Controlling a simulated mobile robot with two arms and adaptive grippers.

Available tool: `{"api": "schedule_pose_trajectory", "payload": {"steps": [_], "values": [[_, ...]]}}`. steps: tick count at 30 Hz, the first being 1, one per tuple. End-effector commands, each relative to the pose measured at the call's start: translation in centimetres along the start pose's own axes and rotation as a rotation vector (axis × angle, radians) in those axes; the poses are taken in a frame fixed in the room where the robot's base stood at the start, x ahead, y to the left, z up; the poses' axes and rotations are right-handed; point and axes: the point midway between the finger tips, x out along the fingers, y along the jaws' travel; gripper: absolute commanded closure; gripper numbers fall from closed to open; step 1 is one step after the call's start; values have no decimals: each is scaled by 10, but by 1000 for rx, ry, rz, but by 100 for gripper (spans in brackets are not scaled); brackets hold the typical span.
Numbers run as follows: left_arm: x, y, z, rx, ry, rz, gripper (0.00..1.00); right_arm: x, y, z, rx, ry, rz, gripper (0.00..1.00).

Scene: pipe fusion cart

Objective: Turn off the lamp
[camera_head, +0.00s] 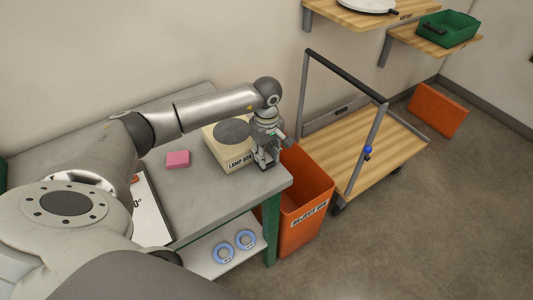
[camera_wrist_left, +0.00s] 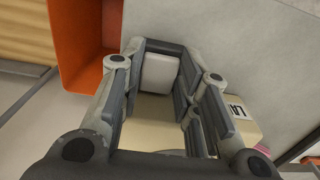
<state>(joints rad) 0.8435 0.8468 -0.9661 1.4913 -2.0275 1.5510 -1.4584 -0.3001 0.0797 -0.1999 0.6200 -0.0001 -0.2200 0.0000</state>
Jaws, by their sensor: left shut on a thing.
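The cream lamp box (camera_head: 240,162), with a dark round disc on top and a label on its front, stands on the grey table near its right end. It also shows in the wrist view (camera_wrist_left: 149,112), partly hidden by my fingers. My left gripper (camera_head: 267,163) points down beside the box's right side. In the wrist view, my left gripper (camera_wrist_left: 158,75) has its fingers on either side of a pale, rounded block (camera_wrist_left: 160,72) and is shut on it. I cannot tell whether this block is joined to the box. My right gripper is not in view.
A pink block (camera_head: 177,159) lies left of the box on the grey table (camera_head: 205,197). An orange bin (camera_head: 305,195) stands just past the table's right end, below my gripper. A wooden-decked cart (camera_head: 365,160) is farther right. Blue-rimmed discs (camera_head: 223,253) lie on the lower shelf.

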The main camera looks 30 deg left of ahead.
Motion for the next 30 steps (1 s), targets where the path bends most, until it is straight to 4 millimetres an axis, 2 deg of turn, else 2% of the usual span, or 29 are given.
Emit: {"api": "schedule_pose_trajectory", "payload": {"steps": [9,20,21,25,30], "values": [[3,1,4,3,128,3,94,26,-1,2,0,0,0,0],[0,0,4,0,146,2,94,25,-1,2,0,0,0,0],[0,0,4,0,146,2,65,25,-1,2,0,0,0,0],[1,0,4,0,146,1,48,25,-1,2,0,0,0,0],[1,0,4,0,145,0,48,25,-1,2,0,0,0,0]]}}
